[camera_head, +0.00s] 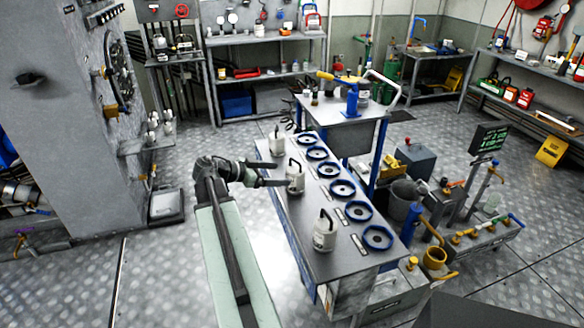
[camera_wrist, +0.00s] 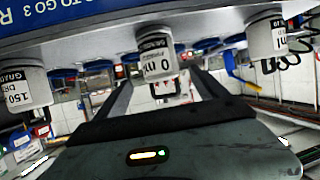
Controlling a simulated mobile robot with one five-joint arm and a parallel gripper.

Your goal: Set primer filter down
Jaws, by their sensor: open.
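Three white canisters with dark handles stand upright along the left side of a long bench (camera_head: 335,262): a near one (camera_head: 324,238), a middle one (camera_head: 296,184) and a far one (camera_head: 277,147). I cannot tell from the labels which is the primer filter. My gripper (camera_head: 282,175) is open at the middle canister, reaching in from the left. The wrist view is upside down. There the middle canister (camera_wrist: 157,64) shows between the ends of my open fingers (camera_wrist: 157,80), with no clear contact. The other two canisters (camera_wrist: 22,92) (camera_wrist: 266,40) flank it.
A row of blue rings (camera_head: 342,190) lies on the bench beside the canisters. A small table with a blue hand pump (camera_head: 352,102) stands behind the bench. Buckets and valve fittings (camera_head: 480,238) crowd the floor at right. Open floor (camera_head: 165,270) lies at left.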

